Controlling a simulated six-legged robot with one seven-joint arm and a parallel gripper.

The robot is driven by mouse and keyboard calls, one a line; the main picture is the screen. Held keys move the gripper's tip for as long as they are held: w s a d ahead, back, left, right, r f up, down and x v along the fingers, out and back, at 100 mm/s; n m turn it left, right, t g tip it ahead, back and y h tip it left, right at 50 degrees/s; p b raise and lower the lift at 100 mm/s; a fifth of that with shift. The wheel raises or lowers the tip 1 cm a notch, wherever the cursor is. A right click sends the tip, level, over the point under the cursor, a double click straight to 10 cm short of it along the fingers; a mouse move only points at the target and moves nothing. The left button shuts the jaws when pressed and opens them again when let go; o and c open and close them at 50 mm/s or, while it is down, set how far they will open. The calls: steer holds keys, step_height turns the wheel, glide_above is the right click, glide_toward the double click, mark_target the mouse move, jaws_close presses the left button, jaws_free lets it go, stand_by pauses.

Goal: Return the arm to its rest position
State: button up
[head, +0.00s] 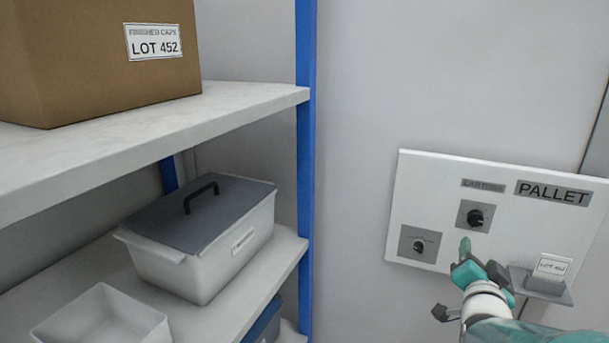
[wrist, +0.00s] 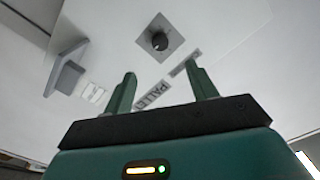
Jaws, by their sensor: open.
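My gripper (head: 478,262) is at the lower right of the head view, in front of a white wall panel (head: 440,180). In the wrist view, my gripper (wrist: 161,76) shows two green fingers spread apart with nothing between them. An upper black knob (head: 475,217) on a grey plate sits just above the fingers in the head view. In the wrist view this knob (wrist: 159,41) lies beyond the fingertips, apart from them. My arm comes in from the bottom right edge and hides part of the panel's lower edge.
A lower-left knob (head: 419,246) and a PALLET label (head: 552,193) are on the panel. A small ledge (head: 540,284) holds a LOT 452 card (head: 552,267). At left, a shelf (head: 250,98) carries a cardboard box (head: 100,60); below are a lidded bin (head: 205,260) and an open tray (head: 100,320).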

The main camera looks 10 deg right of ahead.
steer(key=s+a+f+n+g+y, duration=0.15)
steer(key=a+n+g+y, duration=0.4)
steer(key=a, duration=1.15)
steer(key=s+a+f+n+g+y, duration=0.1)
steer(key=s+a+n+g+y, duration=0.1)
steer(key=s+a+n, duration=0.2)
steer(key=s+a+f+n+g+y, duration=0.1)
steer(key=s+a+n+y, duration=0.1)
steer(key=s+a+n, duration=0.2)
steer(key=s+a, duration=0.3)
steer(key=s, duration=0.1)
steer(key=shift+a+f+g, duration=0.25)
steer(key=shift+g, duration=0.1)
steer(key=shift+w+y, duration=0.1)
steer(key=shift+y, duration=0.15)
steer(key=shift+c, duration=0.3)
steer(key=c, duration=0.4)
